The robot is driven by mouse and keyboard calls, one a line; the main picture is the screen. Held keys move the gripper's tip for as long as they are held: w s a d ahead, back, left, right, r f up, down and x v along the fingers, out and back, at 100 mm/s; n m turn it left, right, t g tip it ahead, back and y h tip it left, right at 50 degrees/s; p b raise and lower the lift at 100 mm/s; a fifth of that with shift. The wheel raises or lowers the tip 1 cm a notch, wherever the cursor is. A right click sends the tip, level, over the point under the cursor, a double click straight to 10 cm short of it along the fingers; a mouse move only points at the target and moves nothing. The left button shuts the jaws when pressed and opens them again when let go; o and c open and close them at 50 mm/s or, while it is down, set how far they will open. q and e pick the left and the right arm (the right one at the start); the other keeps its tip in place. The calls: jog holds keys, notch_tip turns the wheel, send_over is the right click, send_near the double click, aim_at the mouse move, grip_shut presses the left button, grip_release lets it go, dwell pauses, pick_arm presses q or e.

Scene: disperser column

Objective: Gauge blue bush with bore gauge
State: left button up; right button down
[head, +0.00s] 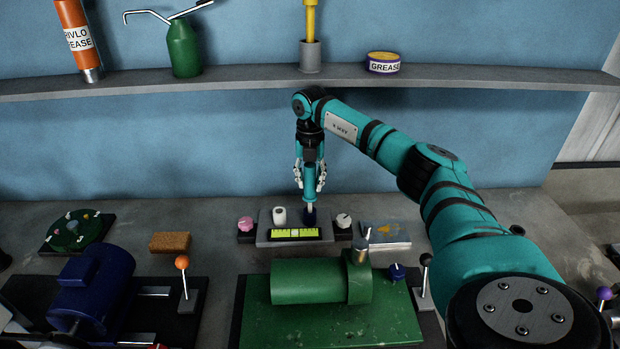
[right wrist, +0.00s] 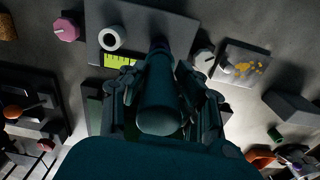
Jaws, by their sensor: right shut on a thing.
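My right gripper (head: 309,188) is shut on a teal cylindrical handle, which I take to be the bore gauge; the handle (right wrist: 160,100) runs between the fingers in the right wrist view. Below the fingers a pale stem (head: 309,206) points straight down in the head view. Its lower end meets a dark blue piece (head: 310,217), probably the blue bush, standing on a grey plate (head: 262,237). I cannot tell whether the stem is inside the bore or just above it. A white bush (head: 279,215) stands on the same plate, also seen in the wrist view (right wrist: 111,38). My left gripper is out of view.
A yellow-green scale (head: 294,233) lies on the plate's front. A pink knob (head: 245,224) and a pale knob (head: 343,220) flank the plate. A green machine (head: 310,282) stands in front, a blue motor (head: 92,285) at left. A shelf (head: 240,80) runs behind.

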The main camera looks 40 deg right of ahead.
aim_at(310, 164)
jog(key=shift+f+b, duration=0.4)
jog(key=shift+f, duration=0.55)
jog(key=shift+r, duration=0.15)
dwell(1.0)
jog(key=shift+r+p, duration=2.1)
jog(key=shift+r, duration=0.3)
jog(key=shift+f, duration=0.1)
